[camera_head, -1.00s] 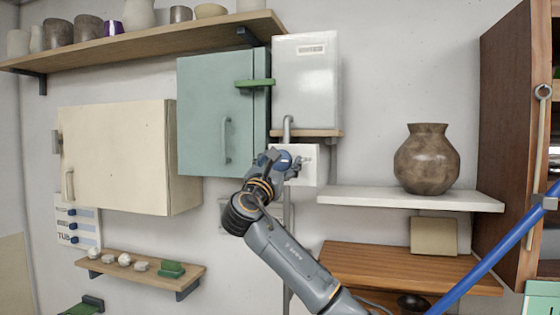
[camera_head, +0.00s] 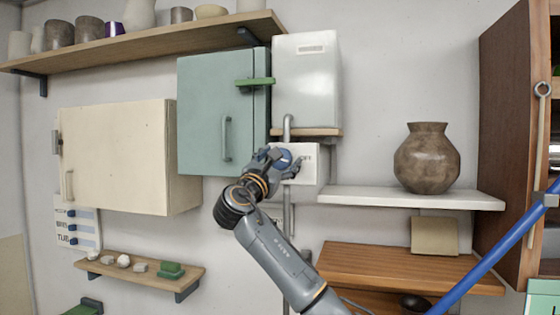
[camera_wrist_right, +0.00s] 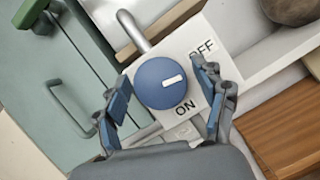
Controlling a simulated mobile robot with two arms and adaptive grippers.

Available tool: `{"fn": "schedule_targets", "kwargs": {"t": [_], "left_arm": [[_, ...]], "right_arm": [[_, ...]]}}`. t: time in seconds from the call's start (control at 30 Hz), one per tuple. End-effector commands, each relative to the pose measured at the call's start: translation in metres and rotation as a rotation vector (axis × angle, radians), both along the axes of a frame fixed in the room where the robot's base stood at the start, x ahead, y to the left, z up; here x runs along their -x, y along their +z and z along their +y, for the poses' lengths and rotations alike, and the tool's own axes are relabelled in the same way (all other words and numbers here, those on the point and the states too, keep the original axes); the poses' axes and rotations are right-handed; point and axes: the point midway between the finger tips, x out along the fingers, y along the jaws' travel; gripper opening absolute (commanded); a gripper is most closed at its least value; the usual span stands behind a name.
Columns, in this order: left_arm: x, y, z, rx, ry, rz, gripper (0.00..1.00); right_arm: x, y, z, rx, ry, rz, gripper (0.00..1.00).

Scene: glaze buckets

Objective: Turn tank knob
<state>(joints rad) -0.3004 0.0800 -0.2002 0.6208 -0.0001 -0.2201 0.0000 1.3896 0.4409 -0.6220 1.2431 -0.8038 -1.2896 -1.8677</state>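The tank knob is a round blue dial with a white mark (camera_wrist_right: 160,83), on a white plate (camera_wrist_right: 198,45) labelled OFF at upper right and ON below. The mark points right, between the two labels. In the head view the plate (camera_head: 311,173) sits under the white tank (camera_head: 306,80), with the knob (camera_head: 284,158) partly covered by my right gripper (camera_head: 283,162). In the right wrist view this gripper (camera_wrist_right: 163,88) is open, with one finger on each side of the knob. The right finger is very close to the knob; contact is unclear. My left gripper is out of view.
A grey pipe (camera_head: 288,126) runs beside the plate. A green cabinet (camera_head: 216,112) with a handle is to the left. A white shelf (camera_head: 410,199) with a brown vase (camera_head: 427,159) is to the right. A blue pole (camera_head: 488,260) crosses the lower right.

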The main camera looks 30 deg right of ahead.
Motion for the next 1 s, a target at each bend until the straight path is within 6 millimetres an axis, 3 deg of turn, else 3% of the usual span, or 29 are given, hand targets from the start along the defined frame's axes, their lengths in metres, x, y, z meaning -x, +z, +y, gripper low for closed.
{"fn": "schedule_targets", "kwargs": {"t": [0.37, 0.8, 1.0], "left_arm": [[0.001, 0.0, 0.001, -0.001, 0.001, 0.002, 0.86], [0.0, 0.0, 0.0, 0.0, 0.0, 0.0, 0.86], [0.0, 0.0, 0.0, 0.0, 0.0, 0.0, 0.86]], "right_arm": [[0.002, -0.002, 0.004, 0.001, 0.002, 0.0, 0.75], [0.043, -0.033, 0.071, 0.0, 0.005, 0.001, 0.75], [0.056, -0.041, 0.091, 0.001, 0.001, 0.001, 0.75]]}}
